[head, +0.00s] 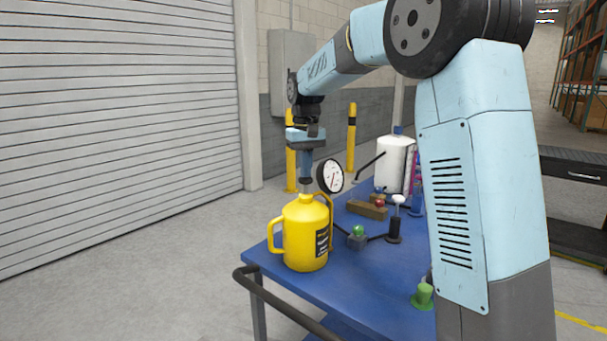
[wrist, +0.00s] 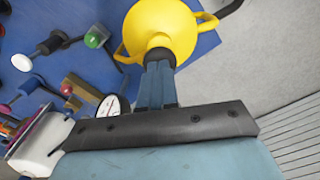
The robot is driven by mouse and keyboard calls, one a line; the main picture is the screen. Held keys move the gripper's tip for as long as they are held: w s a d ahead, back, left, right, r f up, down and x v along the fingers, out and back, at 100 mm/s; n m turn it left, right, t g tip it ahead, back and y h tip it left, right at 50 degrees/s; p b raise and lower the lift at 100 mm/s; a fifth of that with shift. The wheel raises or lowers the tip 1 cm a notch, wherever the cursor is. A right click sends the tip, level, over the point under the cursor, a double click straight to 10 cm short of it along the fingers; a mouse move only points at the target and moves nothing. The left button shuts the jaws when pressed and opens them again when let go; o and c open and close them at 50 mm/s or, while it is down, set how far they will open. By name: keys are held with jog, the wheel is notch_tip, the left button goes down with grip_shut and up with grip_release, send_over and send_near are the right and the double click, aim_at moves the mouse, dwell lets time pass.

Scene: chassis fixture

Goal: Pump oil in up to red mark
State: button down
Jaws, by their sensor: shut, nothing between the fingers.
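A yellow jug (head: 303,238) with a side handle and a dark label stands upright at the near left of the blue table; it also shows in the wrist view (wrist: 165,25). My gripper (head: 306,176) points down, shut and empty, directly above the jug's top. In the wrist view its fingertips (wrist: 158,58) overlap the jug's neck; I cannot tell whether they touch it. A white tank (head: 392,164) with a black lever (head: 371,166) stands farther back. A round dial gauge (head: 330,176) shows beside my fingers. I cannot make out a red mark or an oil level.
The blue table (head: 340,275) also carries a green-knobbed block (head: 358,238), a white-knobbed black post (head: 396,222), a wooden block with a red ball (head: 368,208), and a green piece (head: 423,296). A dark rail (head: 285,307) runs along the near edge. Yellow posts stand behind.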

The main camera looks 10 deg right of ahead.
jog(key=shift+f, duration=0.9)
jog(key=shift+r, duration=1.9)
dwell(0.4)
notch_tip(320, 180, up, 6)
dwell(0.6)
